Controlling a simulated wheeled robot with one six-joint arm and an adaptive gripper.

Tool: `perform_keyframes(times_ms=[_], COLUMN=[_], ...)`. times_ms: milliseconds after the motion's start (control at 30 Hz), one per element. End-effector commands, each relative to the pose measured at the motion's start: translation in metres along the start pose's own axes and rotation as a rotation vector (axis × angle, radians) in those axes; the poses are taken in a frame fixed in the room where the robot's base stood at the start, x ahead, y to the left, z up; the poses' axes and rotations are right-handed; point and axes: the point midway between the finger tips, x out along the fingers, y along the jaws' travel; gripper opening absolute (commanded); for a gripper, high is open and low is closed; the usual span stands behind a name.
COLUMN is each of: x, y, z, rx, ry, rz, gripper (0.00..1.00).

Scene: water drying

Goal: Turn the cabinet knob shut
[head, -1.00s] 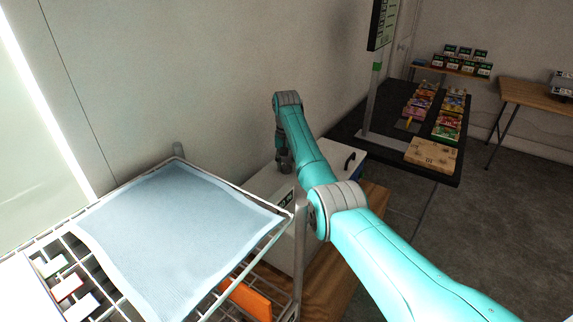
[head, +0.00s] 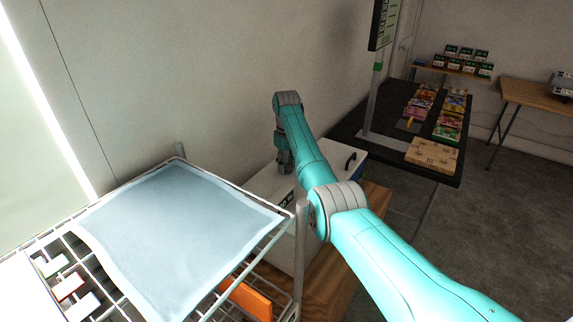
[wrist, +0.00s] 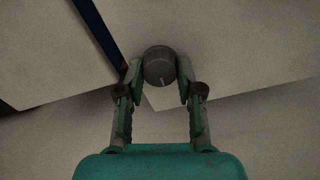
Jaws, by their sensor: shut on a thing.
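In the wrist view a round dark grey knob (wrist: 159,66) stands on a pale cabinet face (wrist: 235,45). My gripper (wrist: 160,72) has one finger on each side of the knob and is shut on it. A light mark shows on the knob's rim, towards me. In the head view the white cabinet (head: 268,182) stands low by the wall, behind the rack.
A white wire rack (head: 297,215) with a pale blue cloth (head: 180,225) stands at the front left, close to my arm. An orange board (head: 250,299) is below it. A wooden bench (head: 335,262) and a black table (head: 455,168) lie to the right. Open floor is at the far right.

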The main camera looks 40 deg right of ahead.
Motion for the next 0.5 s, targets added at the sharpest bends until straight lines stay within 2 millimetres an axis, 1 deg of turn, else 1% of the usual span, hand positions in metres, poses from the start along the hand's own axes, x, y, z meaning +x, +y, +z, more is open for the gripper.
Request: perform_keyframes(times_ms=[200,500], x=[-0.0006,-0.0006], y=[0.0,0.0], z=[-0.0005,-0.0004], rx=[-0.032,-0.035], ry=[0.002,0.002], rz=[0.001,0.001], gripper=[0.01,0.01])
